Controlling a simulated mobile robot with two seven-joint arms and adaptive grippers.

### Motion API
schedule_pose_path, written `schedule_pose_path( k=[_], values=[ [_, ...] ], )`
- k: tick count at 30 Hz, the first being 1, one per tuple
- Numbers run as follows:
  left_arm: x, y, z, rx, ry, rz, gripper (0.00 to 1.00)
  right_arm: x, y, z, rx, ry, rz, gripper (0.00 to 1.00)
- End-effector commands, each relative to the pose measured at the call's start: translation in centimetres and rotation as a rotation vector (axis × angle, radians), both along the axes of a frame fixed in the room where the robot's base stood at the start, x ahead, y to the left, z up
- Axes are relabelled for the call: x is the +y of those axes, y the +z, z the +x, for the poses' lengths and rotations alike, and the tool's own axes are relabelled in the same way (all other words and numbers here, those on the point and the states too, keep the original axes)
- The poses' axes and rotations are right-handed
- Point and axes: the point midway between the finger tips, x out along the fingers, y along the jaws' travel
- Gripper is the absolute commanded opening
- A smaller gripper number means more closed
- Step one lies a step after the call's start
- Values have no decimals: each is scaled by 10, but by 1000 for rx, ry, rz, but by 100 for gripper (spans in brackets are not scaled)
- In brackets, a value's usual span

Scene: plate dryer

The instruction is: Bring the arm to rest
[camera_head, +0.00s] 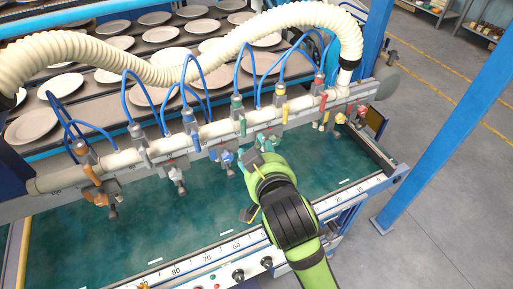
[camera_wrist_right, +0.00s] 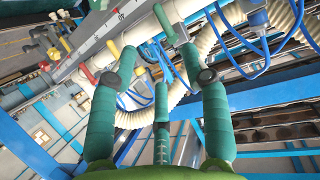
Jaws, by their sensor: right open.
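My right arm (camera_head: 290,218), green with a black joint cover, reaches in from the lower right in the head view. Its right gripper (camera_head: 250,186) is over the teal table surface, just in front of the row of coloured nozzles. The gripper is open, and I see nothing held in it. In the right wrist view, its green fingers stand spread apart, with the pipe, hoses and nozzles beyond them. I cannot tell whether any finger touches a nozzle. My left gripper is not in view.
A pale pipe (camera_head: 218,128) with blue hoses and coloured nozzles runs across the machine. A thick ribbed hose (camera_head: 168,61) arches above it. Plates (camera_head: 32,126) lie on racks behind. A blue post (camera_head: 437,132) stands at the right, with open floor (camera_head: 462,185) around it.

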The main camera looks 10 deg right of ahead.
Motion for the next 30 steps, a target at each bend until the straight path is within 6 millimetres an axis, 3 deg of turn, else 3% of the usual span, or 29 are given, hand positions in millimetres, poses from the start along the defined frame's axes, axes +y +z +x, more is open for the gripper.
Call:
schedule_pose_path(
  k=[7,11,14,18,24,30],
  values=[
    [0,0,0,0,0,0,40,-1,-2,0,7,-1,-1,47],
    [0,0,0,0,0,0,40,-16,-32,-12,95,-10,-16,47],
    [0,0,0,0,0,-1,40,-42,-78,-37,242,-21,-39,47],
    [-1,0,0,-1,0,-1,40,-79,-139,-87,463,-22,-77,47],
    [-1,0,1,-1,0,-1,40,-116,-187,-153,687,-5,-112,47],
    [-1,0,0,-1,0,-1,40,-145,-214,-215,873,22,-142,47]
  ],
)
